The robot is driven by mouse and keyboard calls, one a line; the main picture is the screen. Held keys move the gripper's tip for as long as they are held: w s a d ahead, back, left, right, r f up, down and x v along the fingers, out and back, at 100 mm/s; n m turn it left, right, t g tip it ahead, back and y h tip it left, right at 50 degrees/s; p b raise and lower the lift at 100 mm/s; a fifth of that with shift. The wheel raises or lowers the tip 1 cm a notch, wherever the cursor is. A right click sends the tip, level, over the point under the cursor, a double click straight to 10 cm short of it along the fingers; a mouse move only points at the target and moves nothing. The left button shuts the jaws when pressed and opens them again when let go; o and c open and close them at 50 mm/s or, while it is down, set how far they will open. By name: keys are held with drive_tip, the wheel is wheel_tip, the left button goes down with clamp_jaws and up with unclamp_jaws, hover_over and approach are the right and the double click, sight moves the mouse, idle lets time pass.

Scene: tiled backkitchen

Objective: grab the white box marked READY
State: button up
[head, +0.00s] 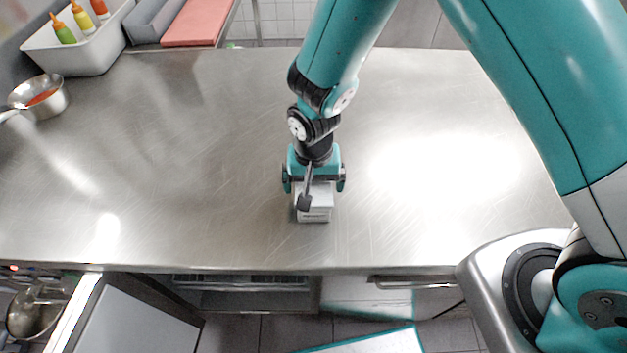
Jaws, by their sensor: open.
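A small white box (317,208) sits on the steel counter (190,170), a little back from its front edge. Its front face carries dark marking too small to read. My gripper (313,186) is directly over the box, with its teal fingers spread to the left and right of it. The gripper is open. The upper and rear part of the box is hidden by my gripper, and I cannot tell whether the fingers touch it.
A white bin (88,58) with several squeeze bottles stands at the back left, beside a grey tray (153,20) and a red board (198,22). A steel pan (50,105) with red contents is at the left. The counter around the box is clear.

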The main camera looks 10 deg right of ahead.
drive_tip(key=shift+f, duration=0.85)
drive_tip(key=shift+c, duration=0.2)
drive_tip(key=c, duration=1.1)
drive_tip(key=shift+r, duration=0.2)
